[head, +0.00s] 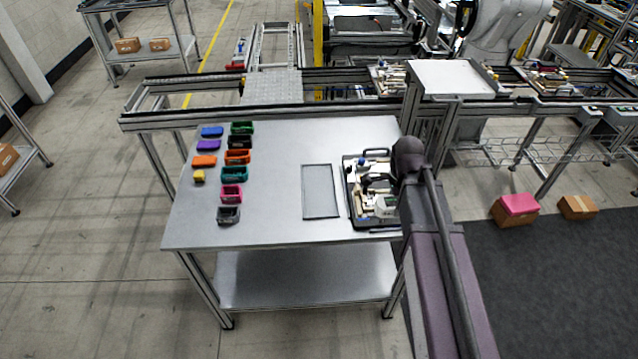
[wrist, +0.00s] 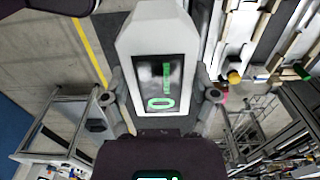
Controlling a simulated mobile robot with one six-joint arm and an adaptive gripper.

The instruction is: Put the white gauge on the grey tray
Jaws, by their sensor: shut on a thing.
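The white gauge (wrist: 157,30), with a dark screen and green digits, is between the two fingers of my gripper (wrist: 160,92) in the wrist view. My gripper is shut on its sides. In the head view, a white part with a little green (head: 385,206), apparently the gauge, shows at the black fixture case, beside my arm. I cannot tell whether it touches the case. My arm hides most of my gripper there. The grey tray (head: 320,192), flat, rectangular and dark-rimmed, lies on the table left of the case. It is empty.
The black fixture case (head: 349,190) holds several parts on the table's right side. Several coloured bins (head: 237,157) and small blocks (head: 205,160) stand on the left. The table (head: 275,180) is bare between bins and tray. A conveyor frame (head: 250,112) runs behind.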

